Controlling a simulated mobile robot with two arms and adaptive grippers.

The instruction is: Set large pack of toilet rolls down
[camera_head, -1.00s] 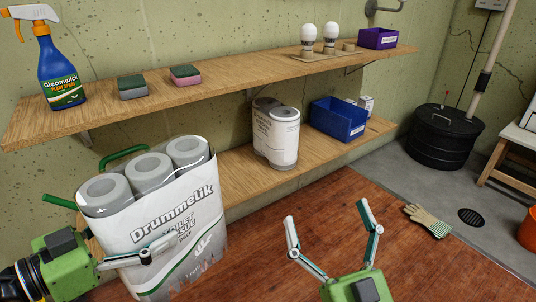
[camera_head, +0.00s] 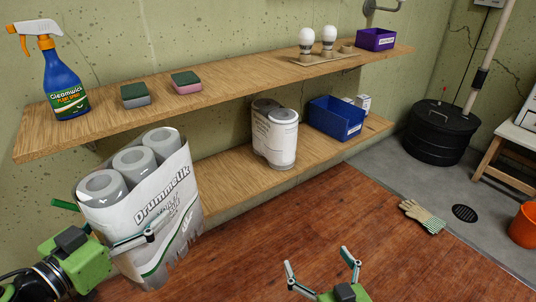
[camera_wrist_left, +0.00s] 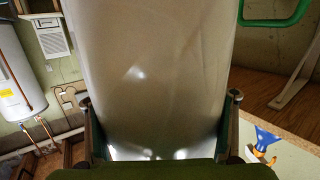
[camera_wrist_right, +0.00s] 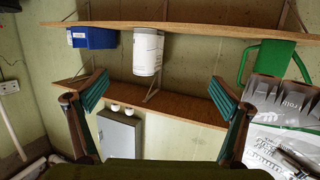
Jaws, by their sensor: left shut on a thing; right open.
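The large pack of toilet rolls (camera_head: 150,205), white wrap with grey rolls on top, is at the left of the head view. My left gripper (camera_head: 105,220) is shut on its near lower part; the pack's pale side (camera_wrist_left: 150,70) fills the left wrist view. It leans a little and overlaps the left end of the lower shelf (camera_head: 225,190); whether its base touches anything is hidden. My right gripper (camera_head: 317,258) is open and empty over the wooden floor; its spread fingers show in the right wrist view (camera_wrist_right: 160,95), with the pack at the right edge (camera_wrist_right: 285,130).
A smaller roll pack (camera_head: 283,140) and a blue bin (camera_head: 336,120) stand on the lower shelf. The upper shelf (camera_head: 225,80) holds a spray bottle (camera_head: 64,85), sponges and bulbs. A green handle (camera_wrist_right: 265,60) shows beside the pack. A glove (camera_head: 422,215) lies on the floor.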

